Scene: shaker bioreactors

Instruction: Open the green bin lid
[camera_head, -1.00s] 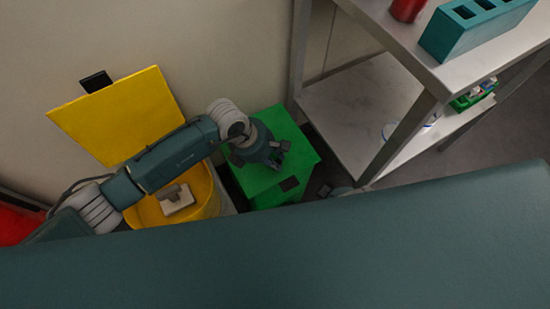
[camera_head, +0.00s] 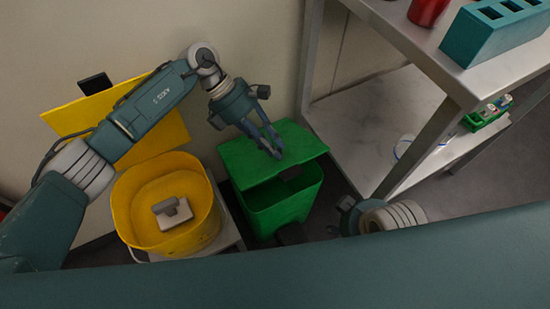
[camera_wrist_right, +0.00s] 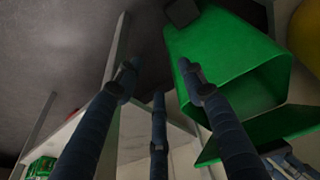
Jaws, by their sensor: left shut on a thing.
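The green bin (camera_head: 285,205) stands against the wall, and its green lid (camera_head: 245,158) is raised and tilted, showing a dark gap at the front. My left gripper (camera_head: 276,152) points down at the lid from above, its fingers closed together on it; exactly how they grip the lid is unclear. In the right wrist view the bin (camera_wrist_right: 225,55) shows its opening, with the lid (camera_wrist_right: 270,130) swung away from the rim. My right gripper (camera_wrist_right: 157,78) is open and empty beside the bin, its fingers spread. In the head view it is mostly hidden low right of the bin.
A yellow bin (camera_head: 205,222) with its yellow lid (camera_head: 165,145) up stands left of the green one. A metal table (camera_head: 440,75) with a lower shelf (camera_head: 355,115) stands close on the right, bearing a teal rack (camera_head: 500,30). A black pedal (camera_head: 291,234) sits at the green bin's front.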

